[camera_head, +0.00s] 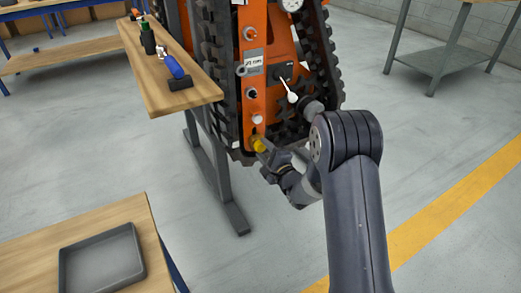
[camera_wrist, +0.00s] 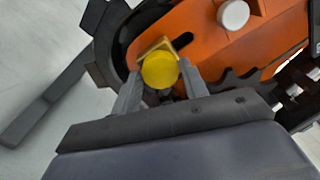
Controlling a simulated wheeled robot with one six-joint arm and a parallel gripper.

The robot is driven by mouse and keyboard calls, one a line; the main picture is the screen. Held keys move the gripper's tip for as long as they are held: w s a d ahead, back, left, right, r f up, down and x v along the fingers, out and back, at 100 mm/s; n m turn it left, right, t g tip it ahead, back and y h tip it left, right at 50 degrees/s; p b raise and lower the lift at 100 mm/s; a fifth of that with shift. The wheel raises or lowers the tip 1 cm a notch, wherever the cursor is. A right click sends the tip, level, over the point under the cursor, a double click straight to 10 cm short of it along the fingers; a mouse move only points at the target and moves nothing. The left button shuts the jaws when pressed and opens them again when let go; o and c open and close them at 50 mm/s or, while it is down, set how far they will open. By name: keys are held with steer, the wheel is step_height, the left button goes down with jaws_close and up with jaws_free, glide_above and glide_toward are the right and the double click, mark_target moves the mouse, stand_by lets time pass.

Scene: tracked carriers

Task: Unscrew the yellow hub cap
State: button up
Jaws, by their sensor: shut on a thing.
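The yellow hub cap (camera_head: 258,146) is low on the orange side panel of the tracked carrier (camera_head: 255,75), near the bottom of the track. In the wrist view the hub cap (camera_wrist: 160,71) shows as a round yellow face with a brownish-yellow angular edge behind it. My gripper (camera_head: 264,150) reaches it from the lower right. In the wrist view the two grey fingers of my gripper (camera_wrist: 161,86) stand on either side of the cap and are shut on it. The cap's far side and its seat are partly hidden.
A wooden bench (camera_head: 165,80) with a blue-handled tool (camera_head: 174,66) and a green bottle (camera_head: 147,38) stands left of the carrier. A grey tray (camera_head: 66,272) lies on a table at the lower left. A white-tipped lever (camera_head: 292,97) sticks out above my gripper.

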steer(key=n+b, duration=0.4)
steer(key=n, duration=0.2)
steer(key=shift+f, duration=0.2)
steer(key=shift+r+n+b, duration=0.2)
steer(key=shift+n+b, duration=0.25)
steer(key=shift+n, duration=0.35)
steer(key=shift+f+n+b, duration=0.15)
steer(key=shift+n+b, duration=0.6)
steer(key=shift+n, duration=0.05)
steer(key=n, duration=0.8)
